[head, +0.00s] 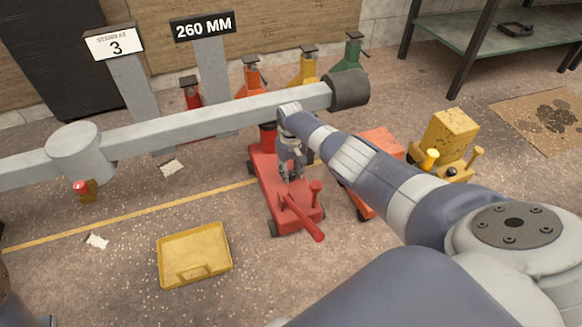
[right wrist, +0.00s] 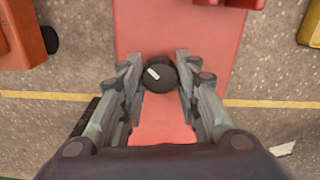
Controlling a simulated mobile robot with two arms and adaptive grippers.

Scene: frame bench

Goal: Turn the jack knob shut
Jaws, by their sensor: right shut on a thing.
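The red floor jack (head: 262,190) stands on the floor under a grey horizontal beam (head: 215,113). Its handle points toward me. My right gripper (head: 291,170) reaches down onto the jack's body. In the right wrist view the jack knob (right wrist: 158,80) is round and black with a white mark slanting across its top. The fingers of my right gripper (right wrist: 160,68) close on it from both sides. The knob is hidden by the gripper in the head view. My left gripper is not in view.
A yellow tray (head: 194,280) lies on the floor at front left. A yellow machine (head: 452,135) and an orange-red unit (head: 380,146) stand right of the jack. Several coloured stands line the back. Signs read "3" (head: 114,43) and "260 MM" (head: 203,27).

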